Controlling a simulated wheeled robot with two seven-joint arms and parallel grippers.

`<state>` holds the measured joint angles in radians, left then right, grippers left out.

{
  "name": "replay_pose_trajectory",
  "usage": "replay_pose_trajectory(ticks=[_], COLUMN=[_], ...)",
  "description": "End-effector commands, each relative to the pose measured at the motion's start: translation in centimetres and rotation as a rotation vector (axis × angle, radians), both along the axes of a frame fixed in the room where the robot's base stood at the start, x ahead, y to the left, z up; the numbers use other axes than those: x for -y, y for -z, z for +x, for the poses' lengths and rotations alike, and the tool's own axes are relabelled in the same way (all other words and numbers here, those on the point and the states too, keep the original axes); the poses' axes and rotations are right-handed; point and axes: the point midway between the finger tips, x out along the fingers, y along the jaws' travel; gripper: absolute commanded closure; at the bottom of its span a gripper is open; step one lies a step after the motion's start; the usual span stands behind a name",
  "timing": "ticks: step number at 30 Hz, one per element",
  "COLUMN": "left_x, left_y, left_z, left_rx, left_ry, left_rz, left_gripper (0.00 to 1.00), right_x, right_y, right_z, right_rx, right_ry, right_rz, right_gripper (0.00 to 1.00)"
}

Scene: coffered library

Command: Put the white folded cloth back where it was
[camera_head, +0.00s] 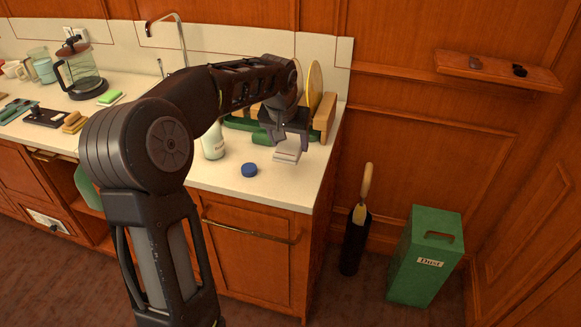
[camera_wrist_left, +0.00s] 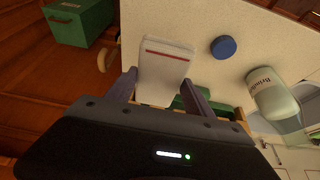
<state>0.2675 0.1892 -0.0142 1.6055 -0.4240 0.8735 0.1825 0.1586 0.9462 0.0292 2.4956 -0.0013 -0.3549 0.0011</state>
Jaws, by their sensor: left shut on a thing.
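The white folded cloth (camera_head: 287,152) is held at the right end of the counter, in front of the dish rack. In the left wrist view the cloth (camera_wrist_left: 163,72) is white with a red stripe and sits between the two fingers. My left gripper (camera_head: 288,136) is shut on it, pointing down. I cannot tell whether the cloth touches the counter. My right gripper is not in view.
A blue cap (camera_head: 249,170) and a white bottle (camera_head: 213,144) stand left of the cloth. A wooden rack (camera_head: 325,117) with plates is behind. The counter (camera_head: 240,188) is bare in front. A green dust bin (camera_head: 425,256) stands on the floor at right.

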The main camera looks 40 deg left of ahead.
Motion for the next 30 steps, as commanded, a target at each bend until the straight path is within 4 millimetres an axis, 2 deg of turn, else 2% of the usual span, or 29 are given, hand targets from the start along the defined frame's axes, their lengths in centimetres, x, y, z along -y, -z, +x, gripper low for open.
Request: replay_pose_trajectory(ticks=[3, 6, 17, 25, 30], left_x=[0.0, 0.0, 0.0, 0.0, 0.0], left_y=[2.2, 3.7, 4.3, 7.4, 8.0], left_z=[-0.1, -0.1, 0.0, -0.1, 0.0], left_rx=[-0.004, -0.003, 0.000, -0.003, 0.000], left_ry=[-0.001, -0.001, -0.001, -0.001, -0.001], left_rz=[-0.001, 0.000, 0.000, 0.000, 0.000], left_gripper=[0.77, 0.77, 0.77, 0.77, 0.77], right_x=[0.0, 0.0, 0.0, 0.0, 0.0], right_y=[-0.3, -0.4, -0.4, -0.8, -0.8], right_z=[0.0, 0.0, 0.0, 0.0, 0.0], right_rx=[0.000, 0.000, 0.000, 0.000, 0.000], right_ry=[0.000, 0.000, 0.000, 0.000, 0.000], right_rz=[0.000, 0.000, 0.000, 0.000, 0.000], right_gripper=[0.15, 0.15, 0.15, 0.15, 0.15])
